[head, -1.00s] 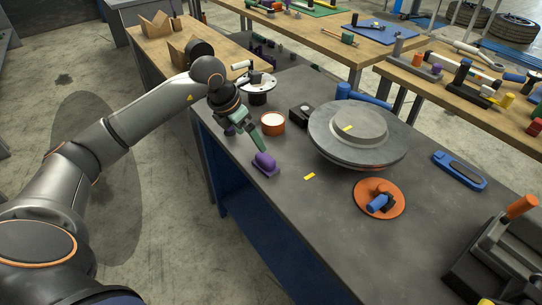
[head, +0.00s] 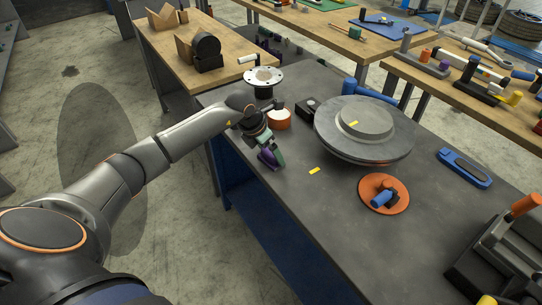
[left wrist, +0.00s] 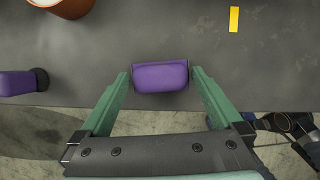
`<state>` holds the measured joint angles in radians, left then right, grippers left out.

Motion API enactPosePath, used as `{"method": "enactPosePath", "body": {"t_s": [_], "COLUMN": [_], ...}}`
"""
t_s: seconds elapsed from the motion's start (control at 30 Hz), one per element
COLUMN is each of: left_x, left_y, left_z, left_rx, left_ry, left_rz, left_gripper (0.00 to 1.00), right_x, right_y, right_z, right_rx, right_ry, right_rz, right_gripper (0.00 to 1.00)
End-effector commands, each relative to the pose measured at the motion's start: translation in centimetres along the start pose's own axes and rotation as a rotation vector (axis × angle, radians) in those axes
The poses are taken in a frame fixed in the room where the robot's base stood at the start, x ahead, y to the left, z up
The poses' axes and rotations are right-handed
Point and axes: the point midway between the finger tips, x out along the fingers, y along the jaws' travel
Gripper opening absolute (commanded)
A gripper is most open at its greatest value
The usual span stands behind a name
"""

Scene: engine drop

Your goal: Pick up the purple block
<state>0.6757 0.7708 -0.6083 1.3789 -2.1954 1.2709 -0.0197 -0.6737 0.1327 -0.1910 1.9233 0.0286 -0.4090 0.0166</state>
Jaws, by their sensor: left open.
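The purple block (left wrist: 160,77) lies on the dark grey table near its edge. In the left wrist view it sits between the two green fingers of my left gripper (left wrist: 160,84), with a small gap visible at the right finger and little or none at the left. The gripper is open. In the head view my left gripper (head: 268,158) is down at the purple block (head: 268,158) and hides much of it. My right gripper is not in view.
Another purple piece (left wrist: 17,83) lies to the left in the left wrist view. An orange round container (head: 279,120) stands behind the gripper. A large grey disc (head: 364,130) is to the right. A yellow strip (head: 314,170) marks bare table between.

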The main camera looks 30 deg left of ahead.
Motion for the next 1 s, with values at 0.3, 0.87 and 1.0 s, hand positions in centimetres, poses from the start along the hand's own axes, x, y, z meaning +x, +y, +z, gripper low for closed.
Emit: {"method": "enactPosePath", "body": {"t_s": [0.3,0.87,1.0], "left_x": [-0.05,-0.12,-0.14], "left_y": [0.02,0.05,0.05], "left_z": [-0.01,0.06,0.07], "left_rx": [0.0,-0.001,0.0], "left_ry": [0.0,-0.002,-0.002], "left_rz": [0.0,0.0,0.0], "left_gripper": [0.78,0.23,0.23], "right_x": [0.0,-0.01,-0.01], "right_y": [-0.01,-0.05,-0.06], "right_z": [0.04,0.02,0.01], "right_rx": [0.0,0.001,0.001], "right_ry": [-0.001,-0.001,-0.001], "right_rz": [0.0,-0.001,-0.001], "right_gripper": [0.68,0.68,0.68]}}
